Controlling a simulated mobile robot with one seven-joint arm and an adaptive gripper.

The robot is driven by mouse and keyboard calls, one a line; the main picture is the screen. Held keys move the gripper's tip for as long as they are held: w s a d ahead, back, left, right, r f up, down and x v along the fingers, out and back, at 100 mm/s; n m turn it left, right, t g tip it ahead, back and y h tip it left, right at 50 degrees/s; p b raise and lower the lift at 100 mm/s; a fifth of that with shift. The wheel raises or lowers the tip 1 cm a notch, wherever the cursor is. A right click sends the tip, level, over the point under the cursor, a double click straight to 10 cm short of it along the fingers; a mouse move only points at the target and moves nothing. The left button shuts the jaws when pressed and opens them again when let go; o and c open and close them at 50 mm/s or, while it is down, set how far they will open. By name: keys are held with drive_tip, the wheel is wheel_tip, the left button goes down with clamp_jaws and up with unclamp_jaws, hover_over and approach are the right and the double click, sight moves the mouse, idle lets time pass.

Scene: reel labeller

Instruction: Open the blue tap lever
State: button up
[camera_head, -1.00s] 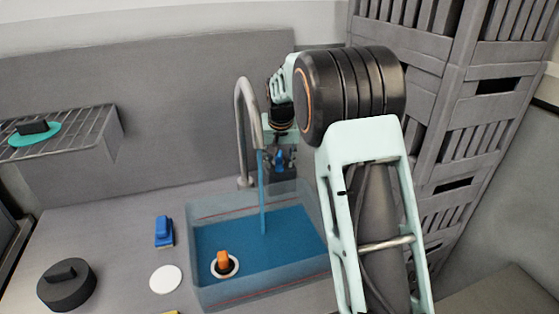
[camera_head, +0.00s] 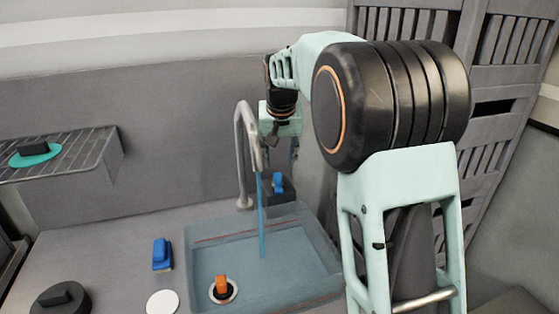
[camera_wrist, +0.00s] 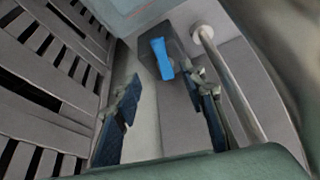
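The blue tap lever (camera_head: 278,182) stands on a dark block behind the basin, beside the curved grey tap (camera_head: 241,150). A thin blue stream (camera_head: 262,220) runs from the tap's spout down into the basin. In the wrist view the lever (camera_wrist: 162,58) lies beyond the gap between my fingers, tilted, with nothing touching it that I can see. My gripper (camera_wrist: 166,103) is open and empty, with its two dark blue fingers well apart. In the head view my gripper is above and behind the lever, and its fingers are mostly hidden.
The clear basin (camera_head: 200,295) holds an orange-handled plug (camera_head: 222,287). A blue block (camera_head: 162,254), a white disc (camera_head: 162,302) and a dark knobbed disc (camera_head: 60,300) lie left of it. A wire rack (camera_head: 85,150) is at far left. Grey slatted crates (camera_head: 490,110) stand at right.

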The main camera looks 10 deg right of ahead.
sight(278, 183)
drive_tip(key=shift+d+f, duration=0.2)
drive_tip(key=c, duration=0.4)
drive_tip(key=d+f+y, duration=0.1)
drive_tip(key=d+f+y+b, duration=0.1)
drive_tip(key=d, duration=0.1)
drive_tip(key=d+f+y+b, duration=0.1)
drive_tip(key=shift+s+d+f+n, duration=0.3)
drive_tip(key=shift+s+d+f, duration=0.05)
drive_tip(key=shift+s, duration=0.05)
clamp_jaws()
drive_tip(key=w+f+y, duration=0.2)
drive_tip(key=w+f, duration=0.3)
drive_tip(key=f, duration=0.2)
drive_tip(key=shift+a+f+n+t+y, duration=0.2)
drive_tip(key=shift+a+n+t+y, duration=0.1)
drive_tip(key=shift+a+t+y, duration=0.1)
drive_tip(key=shift+a+b, duration=0.1)
drive_tip(key=shift+b, duration=0.25)
